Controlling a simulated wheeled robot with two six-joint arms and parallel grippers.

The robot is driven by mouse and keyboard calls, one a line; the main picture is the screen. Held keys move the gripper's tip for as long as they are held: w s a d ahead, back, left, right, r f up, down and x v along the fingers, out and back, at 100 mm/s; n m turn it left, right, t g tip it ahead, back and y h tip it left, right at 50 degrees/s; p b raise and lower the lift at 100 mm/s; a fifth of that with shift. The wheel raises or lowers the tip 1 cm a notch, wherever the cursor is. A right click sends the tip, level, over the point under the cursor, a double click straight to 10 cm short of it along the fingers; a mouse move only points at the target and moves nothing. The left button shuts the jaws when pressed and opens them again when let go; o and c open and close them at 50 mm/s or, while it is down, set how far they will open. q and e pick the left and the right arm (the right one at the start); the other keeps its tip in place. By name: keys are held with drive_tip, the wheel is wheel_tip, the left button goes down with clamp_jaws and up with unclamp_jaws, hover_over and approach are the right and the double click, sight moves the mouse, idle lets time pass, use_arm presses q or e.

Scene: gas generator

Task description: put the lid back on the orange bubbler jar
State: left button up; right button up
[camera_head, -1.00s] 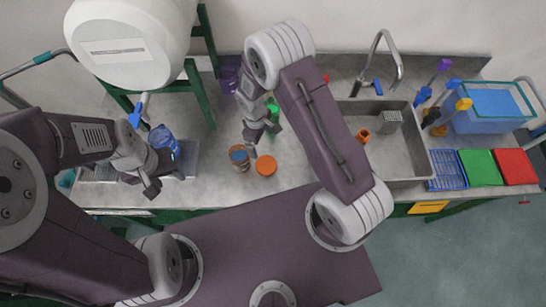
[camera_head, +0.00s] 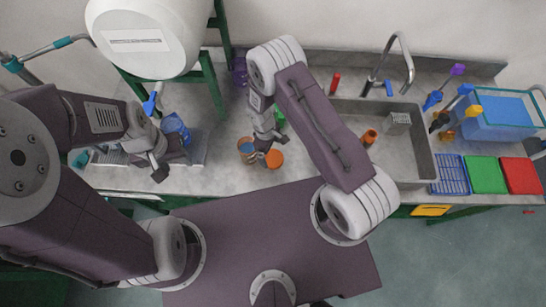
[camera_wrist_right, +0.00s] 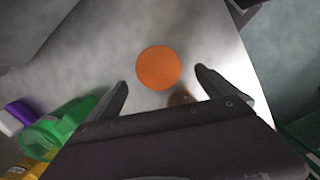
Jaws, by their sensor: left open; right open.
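The orange lid (camera_head: 274,158) lies flat on the grey counter as a round disc. It also shows in the right wrist view (camera_wrist_right: 158,67), apart from the fingers. The open jar (camera_head: 246,146), with an orange-brown rim and blue inside, stands just left of the lid. My right gripper (camera_head: 263,151) is open and empty, above the counter between jar and lid, overlapping the lid's left edge in the head view. In the right wrist view its two spread fingers (camera_wrist_right: 162,88) flank the lid's near side. My left gripper (camera_head: 159,164) is open, at the left by a blue container.
A blue container (camera_head: 176,128) stands on the left of the counter. A green bottle (camera_wrist_right: 72,122) is beside the right gripper. A sink (camera_head: 405,155) with an orange cup (camera_head: 369,137) is to the right. The counter's front edge lies close to the lid.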

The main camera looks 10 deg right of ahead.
sight(273, 158)
drive_tip(key=f, duration=0.1)
drive_tip(key=f+p, duration=0.1)
drive_tip(key=f, duration=0.2)
drive_tip(key=shift+s+d+f+p, duration=0.15)
drive_tip(key=shift+d+f+p, duration=0.2)
drive_tip(key=shift+d+p, duration=0.05)
drive_tip(key=shift+f, duration=0.25)
drive_tip(key=c, duration=1.6)
drive_tip(key=shift+o, duration=0.2)
drive_tip(key=shift+r, duration=0.15)
